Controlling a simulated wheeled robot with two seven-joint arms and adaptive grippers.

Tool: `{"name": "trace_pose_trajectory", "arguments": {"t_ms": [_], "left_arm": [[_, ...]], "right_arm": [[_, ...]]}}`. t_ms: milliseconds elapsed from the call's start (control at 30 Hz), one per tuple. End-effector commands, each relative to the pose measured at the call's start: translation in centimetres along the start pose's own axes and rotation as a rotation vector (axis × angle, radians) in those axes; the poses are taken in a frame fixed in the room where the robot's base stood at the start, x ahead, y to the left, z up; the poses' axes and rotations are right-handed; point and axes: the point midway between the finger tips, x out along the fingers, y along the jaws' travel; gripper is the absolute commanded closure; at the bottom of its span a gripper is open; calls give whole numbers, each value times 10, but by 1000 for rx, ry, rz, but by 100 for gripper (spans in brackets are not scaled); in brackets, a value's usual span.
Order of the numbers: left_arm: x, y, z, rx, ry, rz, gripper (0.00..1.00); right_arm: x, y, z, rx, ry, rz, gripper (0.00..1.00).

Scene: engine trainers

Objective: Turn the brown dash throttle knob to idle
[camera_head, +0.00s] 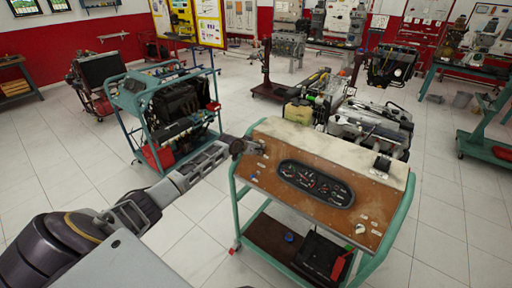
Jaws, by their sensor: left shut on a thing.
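The wooden dash panel (300,205) with a dark gauge cluster (316,184) slopes on a teal wheeled trainer frame (235,190). My left arm comes in from the lower left. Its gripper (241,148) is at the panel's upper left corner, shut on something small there. The brown throttle knob cannot be made out clearly; the gripper's fingers cover that spot, and the knob seems to be between them. The knob's turn angle cannot be told. My right gripper is not in view.
A black part (382,163) stands at the panel's right end. An engine (370,125) sits behind the panel. A black battery (320,256) is on the lower shelf. Another engine trainer (175,110) stands at left. Open tiled floor lies between.

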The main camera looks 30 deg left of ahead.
Motion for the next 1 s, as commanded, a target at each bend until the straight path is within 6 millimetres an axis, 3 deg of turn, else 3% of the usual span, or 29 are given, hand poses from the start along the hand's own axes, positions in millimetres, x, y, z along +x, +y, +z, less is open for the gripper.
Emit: {"name": "trace_pose_trajectory", "arguments": {"t_ms": [367,400,567,1000], "left_arm": [[0,0,1,-9,0,0,88],[0,0,1,-9,0,0,63],[0,0,1,-8,0,0,43],[-1,0,0,-8,1,0,43]], "right_arm": [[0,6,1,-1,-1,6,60],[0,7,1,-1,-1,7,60],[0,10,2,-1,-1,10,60],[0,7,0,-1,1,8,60]]}}
